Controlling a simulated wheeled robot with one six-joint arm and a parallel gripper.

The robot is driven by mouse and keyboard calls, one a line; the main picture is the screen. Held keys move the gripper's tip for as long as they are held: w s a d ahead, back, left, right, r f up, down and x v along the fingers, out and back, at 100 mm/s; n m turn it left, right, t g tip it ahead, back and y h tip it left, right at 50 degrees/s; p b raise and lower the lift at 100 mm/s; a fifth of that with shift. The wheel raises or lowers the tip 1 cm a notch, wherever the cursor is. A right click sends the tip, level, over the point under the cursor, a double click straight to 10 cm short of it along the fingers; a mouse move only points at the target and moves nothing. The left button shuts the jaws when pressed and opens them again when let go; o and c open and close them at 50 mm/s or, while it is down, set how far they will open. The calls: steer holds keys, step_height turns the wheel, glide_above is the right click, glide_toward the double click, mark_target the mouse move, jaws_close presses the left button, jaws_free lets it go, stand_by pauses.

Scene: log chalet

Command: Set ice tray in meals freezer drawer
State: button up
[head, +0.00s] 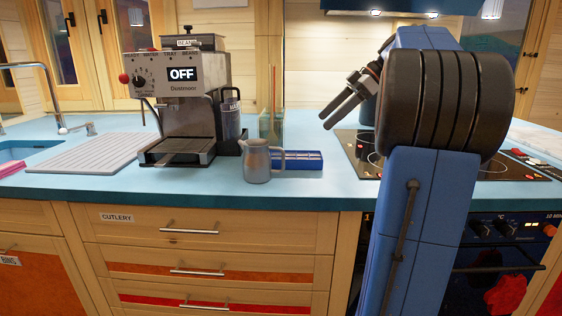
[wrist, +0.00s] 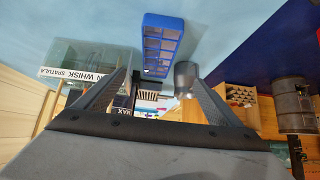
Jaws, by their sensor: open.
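The blue ice tray (head: 297,160) lies on the blue countertop, just right of a metal pitcher. In the wrist view the ice tray (wrist: 163,45) shows its row of open cells, ahead of and roughly between my finger tips. My gripper (head: 326,120) is open and empty, above the counter and up to the right of the tray. Its two fingers also show spread in the wrist view (wrist: 163,80). No drawer labelled for meals or freezer is visible in either view.
The metal pitcher (head: 257,162) stands close beside the tray. A coffee machine (head: 180,95) is further left, and a glass utensil holder (head: 272,125) behind. A hob (head: 365,150) is to the right. Closed drawers, the top one labelled cutlery (head: 190,228), are below.

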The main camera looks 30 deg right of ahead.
glide_toward(288, 154)
steer(key=x, duration=0.4)
steer(key=shift+s+a, duration=0.25)
steer(key=shift+s, duration=0.05)
steer(key=shift+w+x, duration=0.1)
steer(key=shift+x, duration=1.3)
steer(key=shift+w+x, duration=0.15)
steer(key=shift+x, duration=1.25)
steer(key=shift+r, duration=0.1)
steer(key=c, duration=1.6)
step_height(288, 154, up, 10)
